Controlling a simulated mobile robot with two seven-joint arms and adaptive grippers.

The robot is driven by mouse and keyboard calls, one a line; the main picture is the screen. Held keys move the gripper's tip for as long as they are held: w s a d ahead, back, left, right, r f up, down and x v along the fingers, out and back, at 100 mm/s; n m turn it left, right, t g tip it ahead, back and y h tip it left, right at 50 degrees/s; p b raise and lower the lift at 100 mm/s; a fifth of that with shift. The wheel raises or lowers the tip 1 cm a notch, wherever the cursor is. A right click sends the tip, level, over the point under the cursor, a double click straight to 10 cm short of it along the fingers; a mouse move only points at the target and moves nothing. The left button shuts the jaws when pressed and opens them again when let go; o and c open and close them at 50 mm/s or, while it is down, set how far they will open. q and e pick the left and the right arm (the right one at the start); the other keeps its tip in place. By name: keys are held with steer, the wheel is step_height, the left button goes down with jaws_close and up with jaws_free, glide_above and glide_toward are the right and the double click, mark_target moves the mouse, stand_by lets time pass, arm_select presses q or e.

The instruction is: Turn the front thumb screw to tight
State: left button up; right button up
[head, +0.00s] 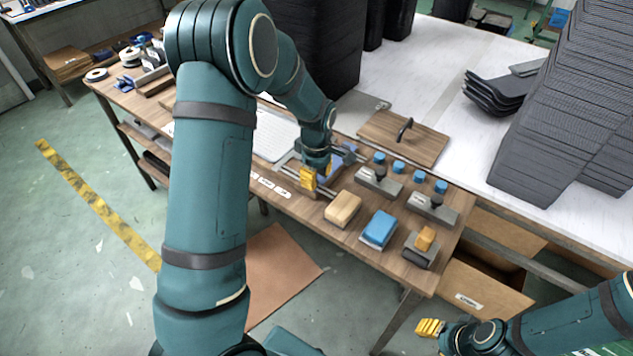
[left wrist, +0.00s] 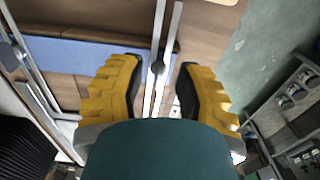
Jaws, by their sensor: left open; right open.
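A small dark round knob (left wrist: 157,68), which looks like a thumb screw, sits on a pale metal rail (left wrist: 158,25) in the left wrist view. My left gripper (left wrist: 159,80) is open, with one yellow finger on each side of the knob and a gap to both. I cannot tell how tight the knob is. In the head view my left gripper (head: 317,173) is low over the rails at the table's front edge and hides the knob. A second dark knob (left wrist: 10,56) shows at the left of the wrist view. My right gripper (head: 430,327) is open and empty, beyond the table's front edge.
A tan block (head: 343,208), a blue block (head: 379,229) and an orange block (head: 426,238) on a grey base stand right of my left gripper. Grey fixtures with blue caps and a board with a black handle (head: 403,130) lie behind. A drawer (head: 484,297) hangs open at the right.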

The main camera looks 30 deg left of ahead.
arm_select(q)
steer(key=shift+f, duration=0.65)
jaws_close()
